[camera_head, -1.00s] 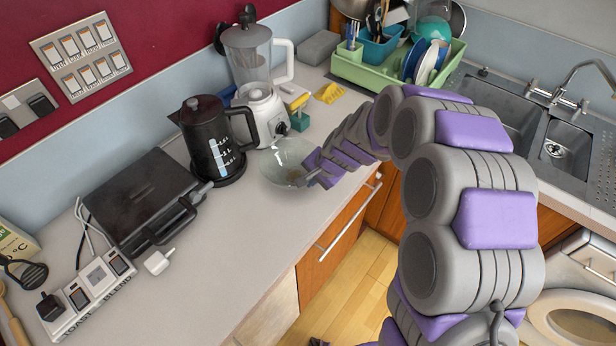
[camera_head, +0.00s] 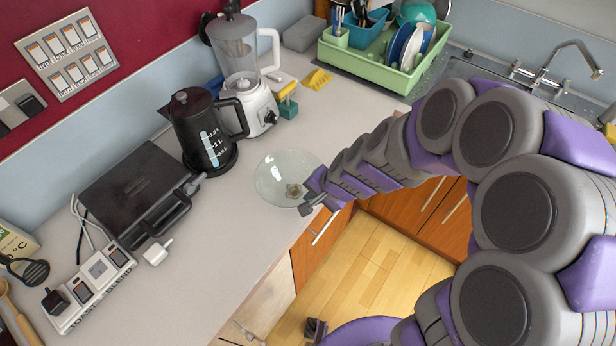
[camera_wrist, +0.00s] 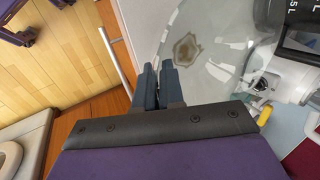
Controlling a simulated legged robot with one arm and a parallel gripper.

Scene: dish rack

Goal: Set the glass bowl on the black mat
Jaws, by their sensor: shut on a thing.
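The clear glass bowl (camera_head: 272,172) is over the counter to the right of the black kettle, with a brown stain on its inside. Its round opening faces my head camera; I cannot tell whether it touches the counter. My gripper (camera_head: 308,204) is shut on the bowl's near right rim. In the wrist view the fingers (camera_wrist: 159,70) are nearly together at the edge of the bowl (camera_wrist: 205,35). A dark, flat surface (camera_head: 372,88) shows under the front of the green dish rack; I cannot tell whether it is the black mat.
The black kettle (camera_head: 205,135) and the blender (camera_head: 243,70) stand behind the bowl. A black grill (camera_head: 135,195) lies at left. The green dish rack (camera_head: 370,65) holds dishes at the back, beside the sink (camera_head: 480,70). Bare counter (camera_head: 240,245) lies in front of the bowl.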

